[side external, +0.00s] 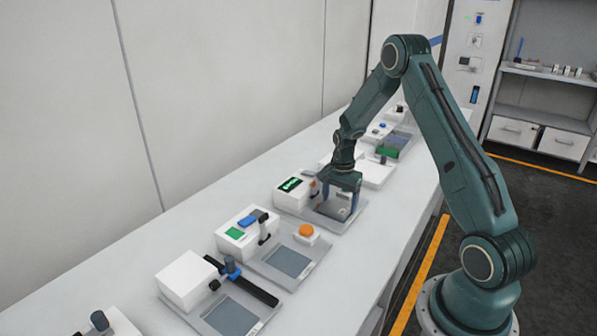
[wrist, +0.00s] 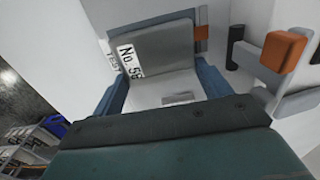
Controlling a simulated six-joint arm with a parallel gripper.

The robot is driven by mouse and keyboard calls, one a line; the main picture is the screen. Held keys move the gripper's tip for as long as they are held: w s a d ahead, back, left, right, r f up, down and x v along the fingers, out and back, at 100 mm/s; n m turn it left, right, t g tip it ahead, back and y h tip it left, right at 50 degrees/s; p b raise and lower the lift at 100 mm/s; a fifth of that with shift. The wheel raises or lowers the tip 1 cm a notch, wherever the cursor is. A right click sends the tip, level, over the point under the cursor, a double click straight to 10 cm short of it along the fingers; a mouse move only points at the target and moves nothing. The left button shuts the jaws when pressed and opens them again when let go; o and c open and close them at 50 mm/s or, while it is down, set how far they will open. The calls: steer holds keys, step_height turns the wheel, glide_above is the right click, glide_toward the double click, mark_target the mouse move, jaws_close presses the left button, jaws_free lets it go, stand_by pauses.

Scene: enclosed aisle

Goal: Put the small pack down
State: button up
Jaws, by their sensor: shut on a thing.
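My gripper (side external: 340,193) is low over a grey station plate (side external: 318,217) in the middle of the bench. In the wrist view its two blue-grey fingers stand on either side of a small grey pack (wrist: 168,62), and they are shut on it. The pack has a white label reading "No. 5" and more, partly cut off, with "TEST" beside it. Whether the pack's underside touches anything below is hidden.
A white box with a green display (side external: 291,186) stands just left of my gripper. An orange-tipped lever (wrist: 285,50) is close on the right in the wrist view. Nearer stations carry an orange button (side external: 306,230) and a black bar with a blue knob (side external: 232,268).

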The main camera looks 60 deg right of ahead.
mark_target(339, 203)
steer(key=shift+f, duration=0.2)
steer(key=o, duration=0.8)
steer(key=shift+f, duration=0.1)
step_height(339, 203, up, 13)
stand_by(0.6)
